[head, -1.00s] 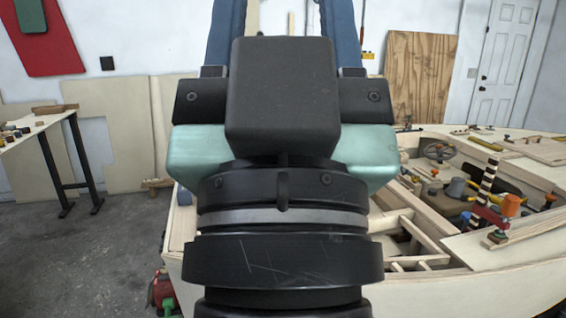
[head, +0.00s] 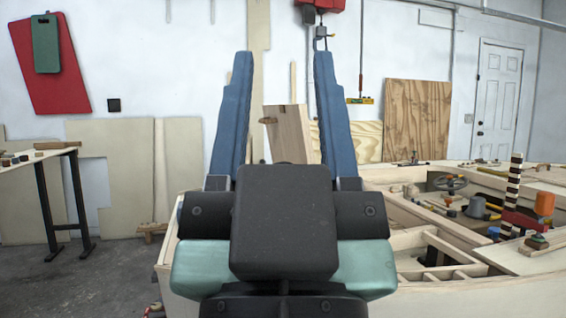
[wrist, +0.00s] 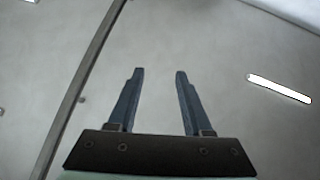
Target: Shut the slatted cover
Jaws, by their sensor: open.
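My gripper (head: 280,58) is open and empty in the head view, with its two blue fingers pointing up and apart. In the wrist view my gripper (wrist: 156,71) has only ceiling behind it. No slats can be made out for certain. An upright, slightly tilted wooden panel (head: 290,128) shows between and beyond the fingers in the head view, with a small brown knob or handle at its left edge. It may be the raised cover. Its lower part is hidden behind my gripper, and I see no contact with it.
The plywood hull (head: 480,297) spreads behind my gripper and to the right, with open framed compartments. A black-and-white striped post (head: 514,178) and an orange cup-like item (head: 544,204) stand at its right. A workbench (head: 38,157) is at the left, with clear floor beside it.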

